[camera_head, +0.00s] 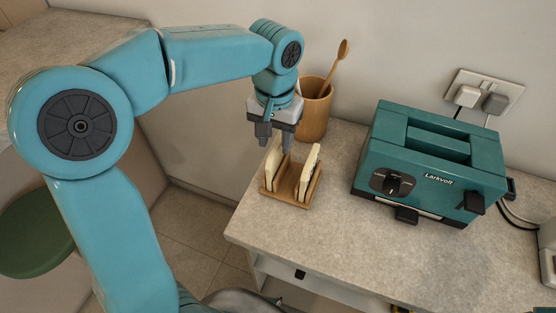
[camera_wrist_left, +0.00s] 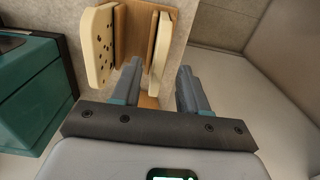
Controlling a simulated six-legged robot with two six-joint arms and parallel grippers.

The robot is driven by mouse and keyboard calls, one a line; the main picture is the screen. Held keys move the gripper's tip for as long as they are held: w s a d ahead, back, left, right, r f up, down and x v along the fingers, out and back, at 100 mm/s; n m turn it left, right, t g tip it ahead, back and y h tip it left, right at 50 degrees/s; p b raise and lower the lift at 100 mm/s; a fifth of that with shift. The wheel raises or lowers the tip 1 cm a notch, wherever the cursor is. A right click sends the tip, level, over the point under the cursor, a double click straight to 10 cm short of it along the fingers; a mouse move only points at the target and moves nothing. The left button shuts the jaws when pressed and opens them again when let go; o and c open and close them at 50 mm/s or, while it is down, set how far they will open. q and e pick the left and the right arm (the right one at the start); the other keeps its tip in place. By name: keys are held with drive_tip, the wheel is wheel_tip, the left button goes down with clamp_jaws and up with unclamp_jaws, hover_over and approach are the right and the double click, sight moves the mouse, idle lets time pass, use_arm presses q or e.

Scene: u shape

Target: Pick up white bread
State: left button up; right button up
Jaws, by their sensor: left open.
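Two slices of white bread stand upright in a small wooden rack (camera_head: 288,198) near the counter's left edge: a left slice (camera_head: 272,170) and a right slice (camera_head: 309,170). My left gripper (camera_head: 274,142) points down over the left slice with open fingers. In the left wrist view that slice (camera_wrist_left: 159,50) shows between the two fingertips (camera_wrist_left: 160,68), and I cannot tell whether they touch it. The other slice (camera_wrist_left: 98,45), with dark specks, stands outside the fingers on the toaster side. My right gripper is not in view.
A teal toaster (camera_head: 432,165) stands to the right of the rack; its side shows in the left wrist view (camera_wrist_left: 30,95). A wooden cup (camera_head: 314,112) with a wooden spoon (camera_head: 340,60) stands behind the rack. The counter (camera_head: 300,245) in front is clear.

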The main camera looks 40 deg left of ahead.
sight(277, 155)
use_arm(q)
drive_tip(key=shift+s+d+f, duration=0.1)
drive_tip(key=shift+s+f, duration=0.1)
drive_tip(key=shift+f, duration=0.4)
drive_tip(key=f, duration=0.2)
drive_tip(key=w+f, duration=0.1)
drive_tip(key=f, duration=0.1)
drive_tip(key=shift+s+f, duration=0.1)
drive_tip(key=shift+f, duration=0.15)
drive_tip(key=shift+s, duration=0.1)
drive_tip(key=shift+w, duration=0.2)
drive_tip(key=c, duration=0.7)
drive_tip(key=shift+s, duration=0.15)
